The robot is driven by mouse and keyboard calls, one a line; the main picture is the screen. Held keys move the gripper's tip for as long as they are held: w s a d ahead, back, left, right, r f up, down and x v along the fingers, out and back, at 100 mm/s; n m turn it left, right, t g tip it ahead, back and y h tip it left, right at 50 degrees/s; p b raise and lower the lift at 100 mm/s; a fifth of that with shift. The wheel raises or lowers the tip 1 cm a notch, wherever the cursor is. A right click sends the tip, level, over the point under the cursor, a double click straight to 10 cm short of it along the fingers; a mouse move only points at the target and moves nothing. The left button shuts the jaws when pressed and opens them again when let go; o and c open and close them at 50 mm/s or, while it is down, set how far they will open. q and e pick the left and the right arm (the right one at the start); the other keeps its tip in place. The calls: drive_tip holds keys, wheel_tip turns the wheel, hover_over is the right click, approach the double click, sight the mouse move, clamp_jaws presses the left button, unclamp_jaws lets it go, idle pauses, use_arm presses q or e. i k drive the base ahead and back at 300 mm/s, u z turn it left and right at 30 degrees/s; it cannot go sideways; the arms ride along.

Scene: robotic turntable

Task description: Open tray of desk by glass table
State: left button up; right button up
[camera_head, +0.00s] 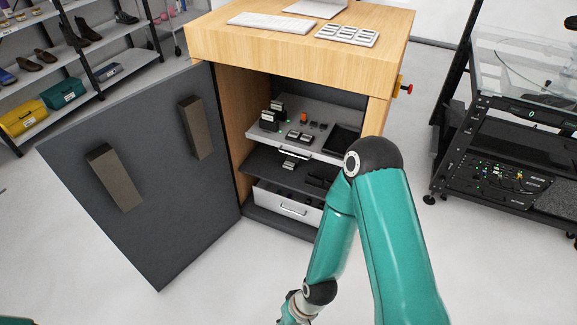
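The wooden desk (290,48) stands upright in the middle, with its dark cabinet door (150,220) swung open to the left. Inside, a light grey upper tray (320,112) with a front handle carries small black devices and one orange item. A white lower drawer (283,203) has a handle and seems partly pulled out. The glass table (515,60) is a black frame with a clear top at the right. My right arm crosses in front of the cabinet and covers its right part. Its gripper lies below the picture edge. My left gripper is not seen.
A dark middle shelf (265,181) lies between tray and drawer. A keyboard (272,21) and a button panel (347,36) lie on the desk top. A shelf rack with shoes and boxes stands at upper left. The pale floor between desk and glass table is clear.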

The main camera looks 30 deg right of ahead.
sight(333, 129)
drive_tip(key=z, duration=0.2)
drive_tip(key=i, duration=0.85)
drive_tip(key=u, duration=0.1)
